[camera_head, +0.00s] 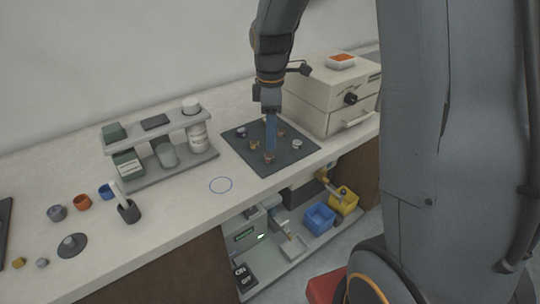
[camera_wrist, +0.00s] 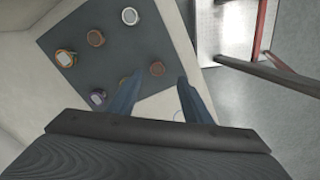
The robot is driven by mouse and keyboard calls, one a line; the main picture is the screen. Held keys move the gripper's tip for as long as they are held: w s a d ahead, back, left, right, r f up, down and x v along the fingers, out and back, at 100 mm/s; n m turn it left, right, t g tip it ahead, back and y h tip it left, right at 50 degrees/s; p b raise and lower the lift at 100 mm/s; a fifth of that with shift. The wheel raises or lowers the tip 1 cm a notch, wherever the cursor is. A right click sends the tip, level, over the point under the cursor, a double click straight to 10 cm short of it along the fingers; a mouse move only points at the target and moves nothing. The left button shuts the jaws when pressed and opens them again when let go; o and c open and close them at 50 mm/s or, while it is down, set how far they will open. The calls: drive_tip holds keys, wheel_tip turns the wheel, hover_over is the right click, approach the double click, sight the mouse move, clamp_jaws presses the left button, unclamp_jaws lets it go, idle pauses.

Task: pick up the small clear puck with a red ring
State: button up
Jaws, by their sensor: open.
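Several small round pucks lie on a dark mat (camera_wrist: 62,87). One puck (camera_wrist: 157,68) with a reddish-brown rim appears between my fingertips in the wrist view, at the mat's front edge in the head view (camera_head: 269,158). Another reddish-brown puck (camera_wrist: 96,38) lies further off. I cannot tell for certain which has the clear body and red ring. A pale puck (camera_wrist: 130,16), an orange-rimmed one (camera_wrist: 65,58) and a purple one (camera_wrist: 98,97) lie apart. My gripper (camera_wrist: 157,80) is open and empty, pointing down over the mat (camera_head: 233,150); its height is unclear.
A puck (camera_wrist: 126,81) lies close by the left finger. Behind the mat at right stands a beige press box (camera_head: 325,95). A grey rack (camera_head: 165,160) with bottles stands left. Blue (camera_head: 319,218) and yellow (camera_head: 344,199) bins sit below the counter.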

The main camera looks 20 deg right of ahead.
sight(269, 155)
drive_tip(key=shift+w+a+f+p, duration=0.15)
drive_tip(key=shift+f+p, duration=0.35)
drive_tip(key=shift+f, duration=1.3)
drive_tip(key=shift+w+a+f+p, duration=0.15)
drive_tip(key=shift+f+p, duration=0.3)
drive_tip(key=shift+f, duration=1.35)
drive_tip(key=shift+d, duration=0.1)
drive_tip(key=c, duration=1.1)
drive_tip(key=shift+c, duration=0.2)
drive_tip(key=shift+r, duration=0.15)
